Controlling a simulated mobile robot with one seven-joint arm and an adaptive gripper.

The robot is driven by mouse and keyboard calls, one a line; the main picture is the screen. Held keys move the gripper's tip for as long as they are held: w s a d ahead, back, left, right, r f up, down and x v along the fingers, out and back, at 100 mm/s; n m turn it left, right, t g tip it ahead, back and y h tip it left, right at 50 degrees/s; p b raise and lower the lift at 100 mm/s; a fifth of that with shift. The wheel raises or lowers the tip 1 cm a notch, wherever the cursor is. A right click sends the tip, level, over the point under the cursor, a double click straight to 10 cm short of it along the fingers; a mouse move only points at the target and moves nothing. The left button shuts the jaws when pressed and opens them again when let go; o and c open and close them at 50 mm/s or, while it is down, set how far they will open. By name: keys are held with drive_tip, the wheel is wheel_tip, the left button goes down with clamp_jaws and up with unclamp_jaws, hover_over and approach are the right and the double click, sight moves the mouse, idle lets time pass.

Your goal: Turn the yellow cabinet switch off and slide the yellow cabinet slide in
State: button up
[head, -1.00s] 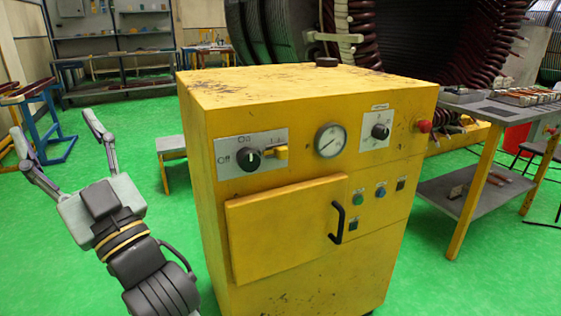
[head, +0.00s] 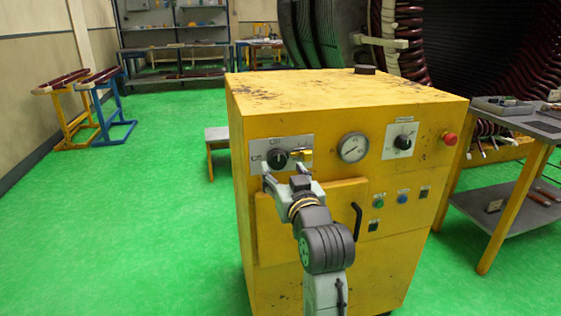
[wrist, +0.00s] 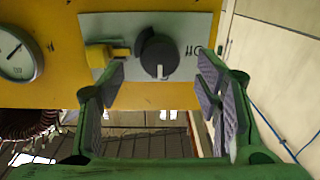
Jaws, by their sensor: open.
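The yellow cabinet (head: 350,101) stands ahead. Its grey upper-left panel carries a round black switch (head: 277,159) and a yellow slide (head: 306,155). In the wrist view, which is upside down, the switch (wrist: 158,53) has its white mark pointing down in the picture. There the slide (wrist: 99,55) sits left of it, with a bit of dark slot showing on the switch side. My gripper (head: 285,170) is open and empty in front of the panel. In the wrist view my gripper's fingers (wrist: 163,85) are spread to either side of the switch, apparently not touching it.
A gauge (head: 353,148), a second knob (head: 403,142) and a red button (head: 450,139) lie to the right on the cabinet. The door handle (head: 357,221) sticks out below. A grey-topped table (head: 548,128) stands at right. Green floor at left is free.

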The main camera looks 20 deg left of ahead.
sight(279, 163)
drive_tip(key=shift+p+x, duration=0.3)
drive_tip(key=shift+x, duration=1.8)
drive_tip(key=shift+c, duration=0.3)
drive_tip(key=c, duration=1.1)
